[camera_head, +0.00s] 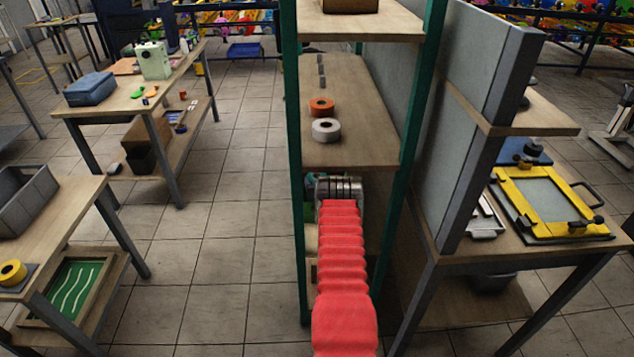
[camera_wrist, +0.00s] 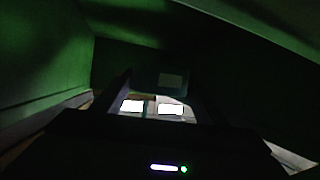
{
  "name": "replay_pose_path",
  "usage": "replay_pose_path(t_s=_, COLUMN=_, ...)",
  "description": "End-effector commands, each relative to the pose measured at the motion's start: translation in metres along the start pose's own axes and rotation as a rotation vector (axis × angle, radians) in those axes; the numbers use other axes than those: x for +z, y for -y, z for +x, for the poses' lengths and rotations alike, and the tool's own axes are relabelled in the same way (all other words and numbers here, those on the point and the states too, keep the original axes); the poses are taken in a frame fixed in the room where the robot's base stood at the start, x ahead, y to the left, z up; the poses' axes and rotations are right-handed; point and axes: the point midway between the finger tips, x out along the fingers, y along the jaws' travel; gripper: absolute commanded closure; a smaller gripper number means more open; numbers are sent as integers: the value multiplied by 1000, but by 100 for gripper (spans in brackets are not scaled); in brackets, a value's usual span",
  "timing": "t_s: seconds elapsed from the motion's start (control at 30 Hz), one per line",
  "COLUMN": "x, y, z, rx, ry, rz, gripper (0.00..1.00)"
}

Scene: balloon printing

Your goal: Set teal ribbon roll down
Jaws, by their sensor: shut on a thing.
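My red-sleeved arm reaches into the green-posted shelf rack, below the board (camera_head: 345,152) that carries two rolls. In the head view its end is hidden under that board, and no teal ribbon roll shows there. In the dark wrist view my gripper (camera_wrist: 165,98) is shut on a dim, dark teal shape (camera_wrist: 172,82), taken as the teal ribbon roll. Its outline is too dark to make out, and I cannot tell whether it touches a surface. Dark green surfaces close in around it.
An orange roll (camera_head: 321,106) and a white roll (camera_head: 326,129) lie on the board above my arm. Green rack posts (camera_head: 295,160) stand close on both sides. A table with a yellow frame (camera_head: 545,203) is at the right. Tiled floor (camera_head: 235,215) is clear at the left.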

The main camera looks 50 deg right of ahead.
Motion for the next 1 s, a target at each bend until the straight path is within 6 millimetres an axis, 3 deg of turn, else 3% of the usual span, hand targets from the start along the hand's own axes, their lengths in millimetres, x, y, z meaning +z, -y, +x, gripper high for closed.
replay_pose_path(t_s=0.23, x=5, y=0, z=1, rx=0, ry=2, rz=0, gripper=62)
replay_pose_path(t_s=0.27, x=6, y=0, z=1, rx=0, ry=3, rz=0, gripper=33)
replay_pose_path(t_s=0.37, x=7, y=0, z=1, rx=0, ry=5, rz=1, gripper=26)
replay_pose_path(t_s=0.77, x=5, y=1, z=-1, rx=-1, ry=9, rz=1, gripper=26)
replay_pose_path(t_s=1.0, x=-4, y=1, z=-14, rx=-1, ry=7, rz=2, gripper=26)
